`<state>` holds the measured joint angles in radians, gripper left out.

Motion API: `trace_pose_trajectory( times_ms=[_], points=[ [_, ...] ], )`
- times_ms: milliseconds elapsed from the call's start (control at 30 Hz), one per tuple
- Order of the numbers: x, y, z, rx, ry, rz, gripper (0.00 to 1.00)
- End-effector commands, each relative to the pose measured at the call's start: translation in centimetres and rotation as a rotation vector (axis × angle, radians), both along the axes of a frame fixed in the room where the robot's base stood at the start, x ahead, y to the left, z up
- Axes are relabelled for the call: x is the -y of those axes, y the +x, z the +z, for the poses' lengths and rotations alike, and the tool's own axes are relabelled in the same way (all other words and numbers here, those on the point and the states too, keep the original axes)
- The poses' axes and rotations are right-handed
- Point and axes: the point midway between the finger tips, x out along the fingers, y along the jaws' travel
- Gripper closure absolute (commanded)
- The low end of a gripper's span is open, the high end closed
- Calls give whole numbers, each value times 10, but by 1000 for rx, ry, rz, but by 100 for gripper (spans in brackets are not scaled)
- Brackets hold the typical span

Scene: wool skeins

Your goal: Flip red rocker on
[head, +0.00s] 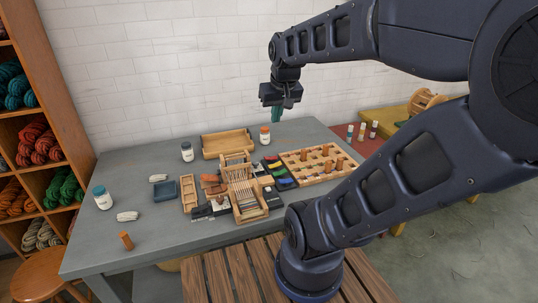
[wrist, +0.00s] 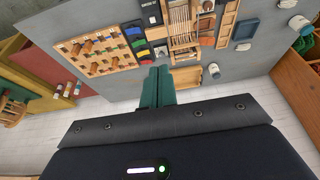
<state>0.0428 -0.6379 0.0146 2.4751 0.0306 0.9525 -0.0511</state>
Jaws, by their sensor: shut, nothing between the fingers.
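A row of small coloured rockers on dark bases lies near the middle of the grey table (head: 150,238). The red rocker (head: 271,159) appears at the far end of the row, with yellow, blue and green ones nearer. It is too small to tell which way it is tipped. The coloured row (wrist: 138,43) also shows in the wrist view, just beyond the fingertips. My gripper (head: 276,118) is high above the back of the table, pointing down, apart from everything. In the wrist view its teal fingers (wrist: 157,72) are together with nothing between them.
A wooden peg board (head: 320,164) stands right of the rockers, and a small wooden loom (head: 247,200) to their left. The table's left front is mostly clear.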

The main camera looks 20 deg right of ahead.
Motion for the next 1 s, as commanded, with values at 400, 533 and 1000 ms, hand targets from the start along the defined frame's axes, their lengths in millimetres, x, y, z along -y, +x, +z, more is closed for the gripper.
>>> trace_pose_trajectory(
  times_ms=[400,533,1000],
  points=[
    [12,77,-6,-89,23,13,100],
    [17,101,-11,-114,33,17,100],
    [44,188,-48,-201,86,34,100]
  ],
)
